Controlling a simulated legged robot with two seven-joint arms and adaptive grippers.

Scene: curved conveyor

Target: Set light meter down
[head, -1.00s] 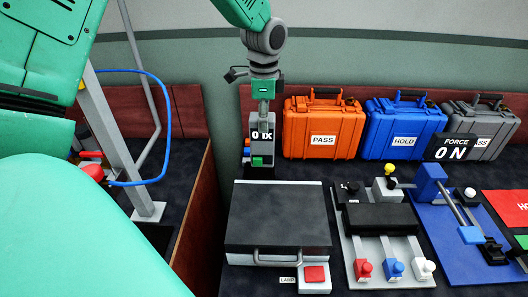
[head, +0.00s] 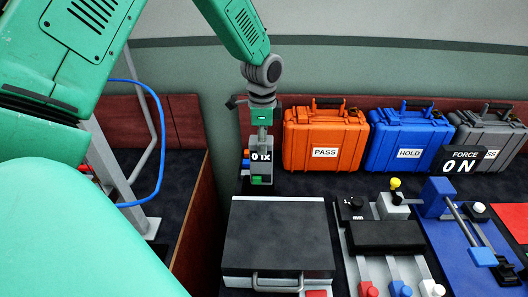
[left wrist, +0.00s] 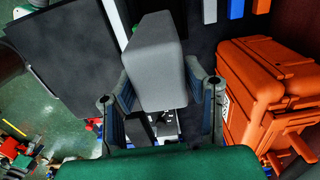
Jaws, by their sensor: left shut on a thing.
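The light meter (head: 261,166) is a small grey upright box with a dark "0 lx" display and a green patch low on its face. In the head view my left gripper (head: 263,143) reaches down from above and is shut on it, near the back left of the dark table. I cannot tell whether its base touches the table. In the left wrist view the meter (left wrist: 154,70) shows as a plain grey block between the two fingers of the left gripper (left wrist: 160,95). My right gripper is not in view.
A black-lidded case (head: 278,238) with a handle lies in front of the meter. Orange PASS (head: 323,132), blue HOLD (head: 409,135) and grey (head: 490,125) cases stand to the right. A force display (head: 461,160) and switch fixtures (head: 383,236) are further right. A wooden partition (head: 192,215) is at left.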

